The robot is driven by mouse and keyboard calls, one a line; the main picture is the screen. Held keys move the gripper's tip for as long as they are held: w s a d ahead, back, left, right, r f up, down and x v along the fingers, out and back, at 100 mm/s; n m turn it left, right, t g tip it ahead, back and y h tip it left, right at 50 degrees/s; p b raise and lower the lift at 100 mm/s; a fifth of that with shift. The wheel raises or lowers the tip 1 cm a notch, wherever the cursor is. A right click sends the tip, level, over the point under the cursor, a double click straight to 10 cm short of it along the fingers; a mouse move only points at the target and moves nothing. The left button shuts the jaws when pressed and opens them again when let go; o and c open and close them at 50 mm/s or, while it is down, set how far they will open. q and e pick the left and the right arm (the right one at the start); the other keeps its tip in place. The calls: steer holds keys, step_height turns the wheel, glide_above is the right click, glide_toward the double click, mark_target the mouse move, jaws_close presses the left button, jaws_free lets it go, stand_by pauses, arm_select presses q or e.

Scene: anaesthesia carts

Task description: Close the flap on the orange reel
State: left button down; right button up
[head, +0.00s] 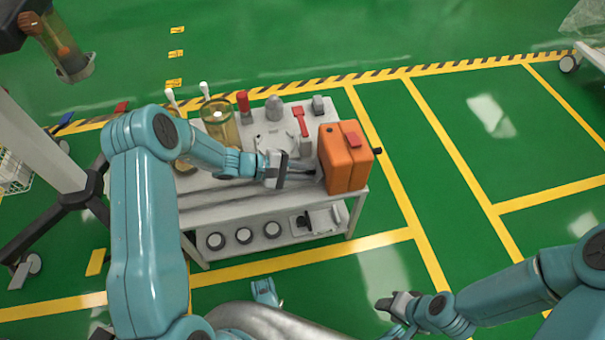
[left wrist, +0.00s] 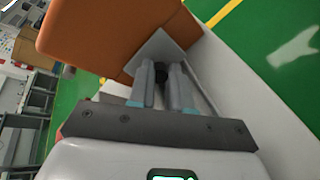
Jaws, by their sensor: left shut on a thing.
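The orange reel (head: 344,157) is a boxy orange case at the right end of the white cart's top. It also fills the upper left of the left wrist view (left wrist: 110,35). A light grey flap (left wrist: 168,50) stands out from its side at an angle, with a small dark knob between my fingertips. My left gripper (head: 314,172) reaches in from the left at the reel's left side; its fingers (left wrist: 162,76) are closed together on the flap's knob. The flap is mostly hidden in the head view. My right gripper (head: 384,304) is low, away from the cart; its jaw gap is unclear.
The white cart (head: 215,218) carries a clear amber cylinder (head: 222,128), red-handled tools (head: 301,122) and grey items. Round dark-topped containers (head: 243,236) stand on its lower shelf. A grey stand (head: 50,140) is at left. Green floor right of the cart is clear.

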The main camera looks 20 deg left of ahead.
stand_by(0.3)
arm_select(q)
steer(key=c, duration=1.1)
jaws_free()
steer(key=shift+o, duration=0.2)
steer(key=p+v, duration=0.5)
steer(key=v, duration=1.1)
steer(key=shift+a, duration=0.15)
steer(key=shift+s, duration=0.15)
